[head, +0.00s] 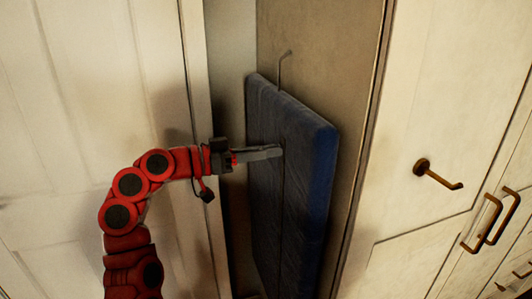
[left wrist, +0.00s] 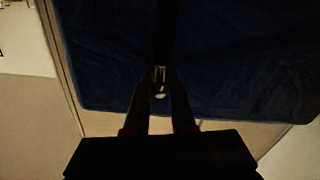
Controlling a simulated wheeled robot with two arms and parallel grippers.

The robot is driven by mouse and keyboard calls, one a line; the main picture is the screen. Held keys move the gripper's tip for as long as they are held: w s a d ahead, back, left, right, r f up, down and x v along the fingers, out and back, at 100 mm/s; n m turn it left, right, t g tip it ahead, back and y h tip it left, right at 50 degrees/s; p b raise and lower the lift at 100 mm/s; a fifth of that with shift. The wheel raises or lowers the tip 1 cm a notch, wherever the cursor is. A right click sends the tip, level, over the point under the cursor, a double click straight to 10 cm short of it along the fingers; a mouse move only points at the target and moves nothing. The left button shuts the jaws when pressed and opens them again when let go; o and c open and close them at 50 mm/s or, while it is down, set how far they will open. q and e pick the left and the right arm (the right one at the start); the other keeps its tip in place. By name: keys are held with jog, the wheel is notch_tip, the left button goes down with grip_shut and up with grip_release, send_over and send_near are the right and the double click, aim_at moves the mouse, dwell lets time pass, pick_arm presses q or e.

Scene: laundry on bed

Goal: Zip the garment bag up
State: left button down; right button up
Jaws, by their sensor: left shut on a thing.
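The garment bag (head: 308,190) is dark blue and hangs upright from a hook in a narrow recess. A dark vertical line runs down its front. My left gripper (head: 280,151) reaches in from the left and its fingertips are at this line, about a third of the way down the bag. In the left wrist view the two fingers (left wrist: 160,90) close around a small metallic zipper pull (left wrist: 159,82) at the end of a dark strip on the bag (left wrist: 230,60). My right gripper is not in view.
A white panelled door (head: 90,80) stands on the left. A pale door with a brass handle (head: 438,175) is on the right, and cabinets with brass pulls (head: 487,222) stand beyond it. The recess walls are close to the bag.

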pick_arm(q)
jog(key=c, duration=0.9)
grip_release()
jog(key=shift+r, duration=0.2)
jog(key=b+v, duration=0.1)
jog(key=v, duration=1.6)
jog(key=shift+a, duration=0.2)
jog(key=shift+s, duration=0.1)
